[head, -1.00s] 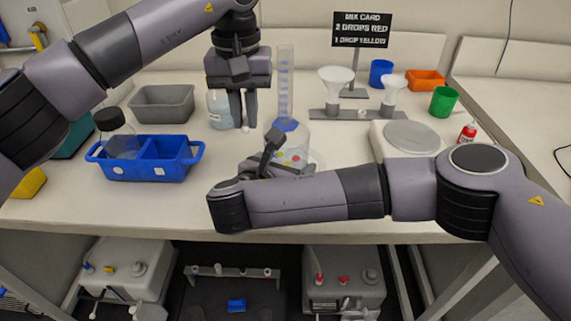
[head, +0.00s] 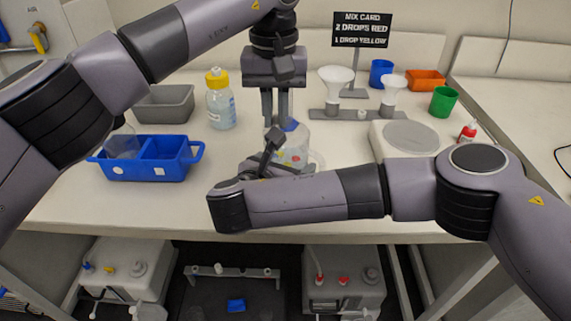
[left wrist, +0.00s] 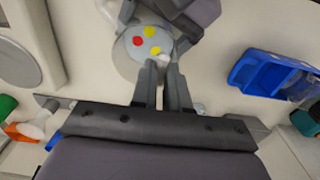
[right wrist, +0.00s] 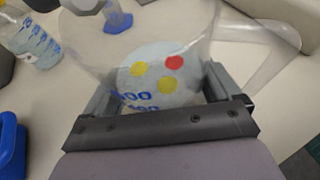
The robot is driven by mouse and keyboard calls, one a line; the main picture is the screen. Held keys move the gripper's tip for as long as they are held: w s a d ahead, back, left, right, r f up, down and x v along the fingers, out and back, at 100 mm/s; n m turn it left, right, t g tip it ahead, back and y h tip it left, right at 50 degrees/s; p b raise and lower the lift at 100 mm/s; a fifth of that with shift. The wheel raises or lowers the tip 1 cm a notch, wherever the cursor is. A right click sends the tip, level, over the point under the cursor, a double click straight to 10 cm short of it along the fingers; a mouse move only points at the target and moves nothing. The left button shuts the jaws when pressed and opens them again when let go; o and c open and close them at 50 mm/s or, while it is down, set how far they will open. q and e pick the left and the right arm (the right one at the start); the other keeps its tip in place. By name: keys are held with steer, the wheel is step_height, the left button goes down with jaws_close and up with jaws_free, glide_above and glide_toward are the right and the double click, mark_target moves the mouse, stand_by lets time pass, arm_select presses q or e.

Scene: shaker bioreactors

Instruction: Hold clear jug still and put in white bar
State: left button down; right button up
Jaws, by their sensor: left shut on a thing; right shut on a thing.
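The clear jug (head: 298,158) stands on the bench, its pale blue base showing two yellow spots and one red. It shows close up in the right wrist view (right wrist: 150,50), its handle on the right. My right gripper (right wrist: 160,85) is shut on the jug, a finger on either side. In the head view my right wrist hides part of it. My left gripper (head: 275,122) points down over the jug. In the left wrist view its fingertips (left wrist: 158,62) hold the small white bar (left wrist: 163,59), which overlaps the jug's rim area. I cannot tell its height.
A measuring cylinder's blue base (right wrist: 117,22) is close behind the jug. A yellow-capped bottle (head: 220,105), a blue divided caddy (head: 150,170) and a grey bin (head: 163,103) are to the left. A funnel stand (head: 345,114) and a balance (head: 405,140) are to the right.

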arm_select(q)
steer(key=shift+f, duration=0.45)
steer(key=c, duration=1.1)
jaws_free()
steer(key=shift+o, duration=0.2)
steer(key=shift+r, duration=0.1)
step_height(320, 180, up, 12)
